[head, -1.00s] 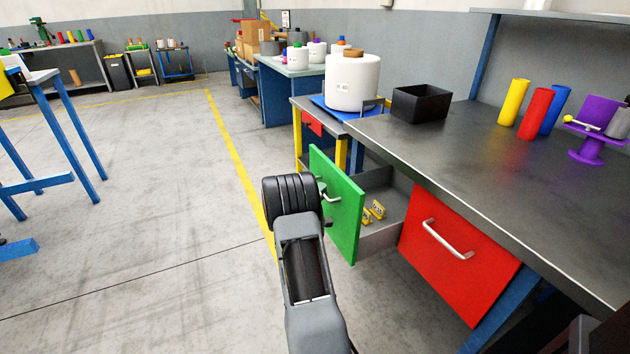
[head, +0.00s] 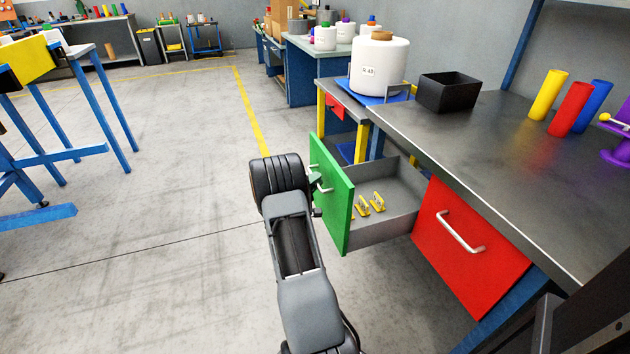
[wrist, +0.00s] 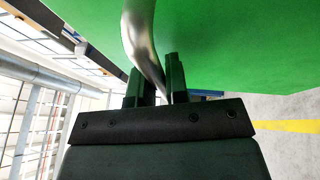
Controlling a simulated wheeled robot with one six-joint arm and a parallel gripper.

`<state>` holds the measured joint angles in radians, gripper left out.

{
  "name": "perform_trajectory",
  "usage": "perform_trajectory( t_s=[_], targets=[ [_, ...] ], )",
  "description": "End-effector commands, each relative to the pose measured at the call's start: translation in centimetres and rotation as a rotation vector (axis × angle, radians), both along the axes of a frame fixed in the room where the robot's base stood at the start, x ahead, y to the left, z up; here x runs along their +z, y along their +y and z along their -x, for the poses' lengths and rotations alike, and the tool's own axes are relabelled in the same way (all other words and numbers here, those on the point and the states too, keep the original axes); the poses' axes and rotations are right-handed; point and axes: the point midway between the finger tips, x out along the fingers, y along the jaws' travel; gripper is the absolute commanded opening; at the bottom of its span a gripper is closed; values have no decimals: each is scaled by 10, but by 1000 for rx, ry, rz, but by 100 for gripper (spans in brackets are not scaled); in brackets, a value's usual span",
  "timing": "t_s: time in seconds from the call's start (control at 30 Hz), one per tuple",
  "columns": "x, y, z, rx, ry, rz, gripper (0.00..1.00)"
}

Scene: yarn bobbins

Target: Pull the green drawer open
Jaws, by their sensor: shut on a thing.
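The green drawer (head: 334,208) stands well out from the workbench in the head view, and its grey inside shows. Several small yellow pieces (head: 378,203) lie in it. Its silver handle (head: 323,187) is partly hidden by my arm. In the wrist view the green front (wrist: 235,40) fills the top, and the curved handle (wrist: 140,38) runs down between the fingers. My gripper (wrist: 156,80) is shut on the handle. In the head view my gripper (head: 315,180) is at the drawer's front face, mostly behind my wrist.
A closed red drawer (head: 470,245) is to the right under the bench top (head: 480,140). A black bin (head: 447,93) and coloured cones (head: 571,108) stand on top. A white container (head: 379,68) stands behind. The floor (head: 150,230) to the left is clear.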

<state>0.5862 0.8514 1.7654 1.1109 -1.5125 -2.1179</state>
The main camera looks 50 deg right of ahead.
Motion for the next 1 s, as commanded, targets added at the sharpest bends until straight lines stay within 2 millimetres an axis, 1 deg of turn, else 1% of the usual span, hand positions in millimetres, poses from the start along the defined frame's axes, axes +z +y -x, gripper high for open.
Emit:
perform_trajectory(
  t_s=[0.03,0.07,0.3,0.53,0.67,0.77,1.0],
  targets=[
    [-1,0,0,-1,0,-2,0],
    [-1,0,0,-1,0,-2,18],
    [0,1,0,1,0,-1,40],
    [0,1,-1,2,0,-1,40],
    [-1,9,-2,4,1,-3,40],
    [-3,25,-5,5,1,-1,40],
    [-12,73,-13,5,3,-2,40]
  ],
)
